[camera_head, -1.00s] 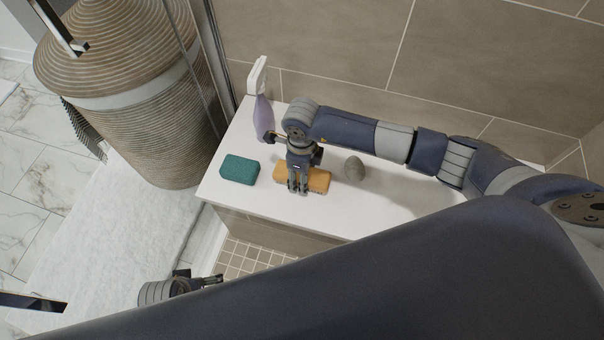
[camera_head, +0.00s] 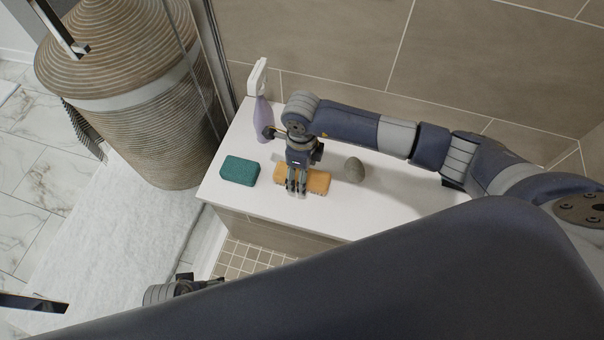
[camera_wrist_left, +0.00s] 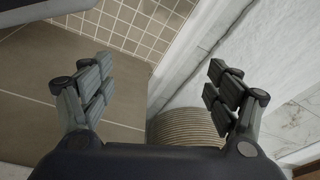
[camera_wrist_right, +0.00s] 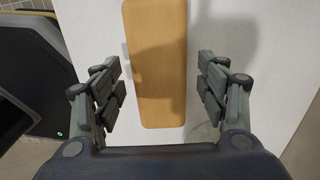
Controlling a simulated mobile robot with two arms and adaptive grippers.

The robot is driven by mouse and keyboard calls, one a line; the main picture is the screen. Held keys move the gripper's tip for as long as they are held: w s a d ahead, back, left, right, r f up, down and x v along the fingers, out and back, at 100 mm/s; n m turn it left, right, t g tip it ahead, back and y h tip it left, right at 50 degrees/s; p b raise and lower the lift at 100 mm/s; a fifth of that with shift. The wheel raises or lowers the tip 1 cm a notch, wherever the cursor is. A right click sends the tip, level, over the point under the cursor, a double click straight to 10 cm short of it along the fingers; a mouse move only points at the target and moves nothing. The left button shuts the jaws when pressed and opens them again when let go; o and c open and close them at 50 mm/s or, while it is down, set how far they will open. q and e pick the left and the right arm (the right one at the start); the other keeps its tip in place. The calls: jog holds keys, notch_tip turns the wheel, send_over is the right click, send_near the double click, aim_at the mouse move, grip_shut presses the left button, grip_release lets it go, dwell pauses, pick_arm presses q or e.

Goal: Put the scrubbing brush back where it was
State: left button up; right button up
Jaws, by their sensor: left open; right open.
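The scrubbing brush (camera_head: 318,181), a wooden-orange block with bristles along its lower edge, lies on the white bench top (camera_head: 380,211). It is between the green sponge and the grey-green stone. My right gripper (camera_head: 297,188) is above the brush and hides part of it in the head view. In the right wrist view the brush (camera_wrist_right: 157,60) shows lengthwise between the spread fingers of my right gripper (camera_wrist_right: 160,85), with gaps on both sides. My left gripper (camera_wrist_left: 160,75) is open and empty, low in front of the bench. My body partly hides it in the head view.
A green sponge (camera_head: 239,170) lies left of the brush. A grey-green stone (camera_head: 354,169) is to its right. A purple spray bottle (camera_head: 262,115) stands at the back left. A woven basket (camera_head: 130,110) is beyond the glass. The bench's right part is clear.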

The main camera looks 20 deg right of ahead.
pick_arm(q)
jog(key=f, duration=0.1)
jog(key=s+f, duration=0.1)
jog(key=f, duration=0.1)
jog(key=f+p, duration=0.1)
jog(key=shift+s+f, duration=0.25)
jog(key=shift+s, duration=0.05)
pick_arm(e)
notch_tip(320, 180, up, 10)
jog(key=shift+f, duration=0.1)
